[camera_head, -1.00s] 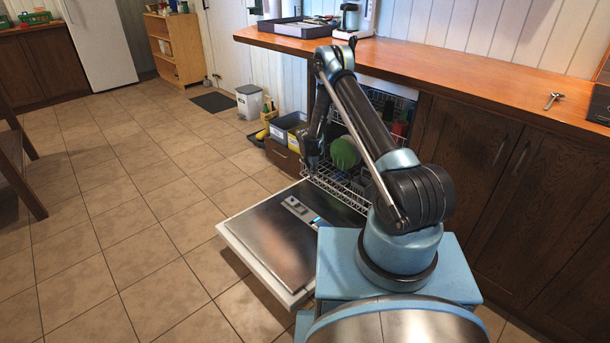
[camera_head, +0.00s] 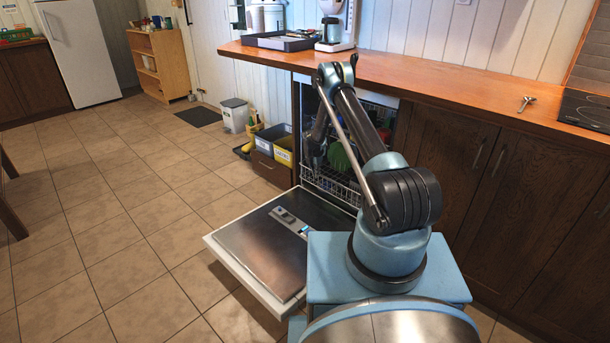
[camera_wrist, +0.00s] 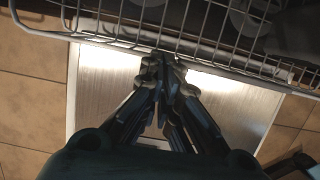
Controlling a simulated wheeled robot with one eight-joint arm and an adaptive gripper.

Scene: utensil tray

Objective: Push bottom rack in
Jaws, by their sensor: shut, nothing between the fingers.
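The dishwasher door (camera_head: 255,262) lies open and flat beside my base. The bottom rack (camera_head: 345,187) is a wire basket at the dishwasher opening, with a green plate (camera_head: 340,157) standing in it. In the wrist view the rack's front rim (camera_wrist: 125,42) runs across the top of the picture, above the metal inner face of the door (camera_wrist: 100,95). My gripper (camera_wrist: 165,58) is shut and empty, its tips at the rack's front rim; I cannot tell whether they touch it. In the head view my gripper (camera_head: 312,160) is in front of the rack, and my arm hides part of the rack.
The wooden counter (camera_head: 450,95) overhangs the dishwasher and bears a dark tray (camera_head: 285,41). Closed dark cabinets (camera_head: 470,190) stand to the right. Yellow and grey boxes (camera_head: 272,140) sit left of the opening. The tiled floor (camera_head: 120,220) at left is clear.

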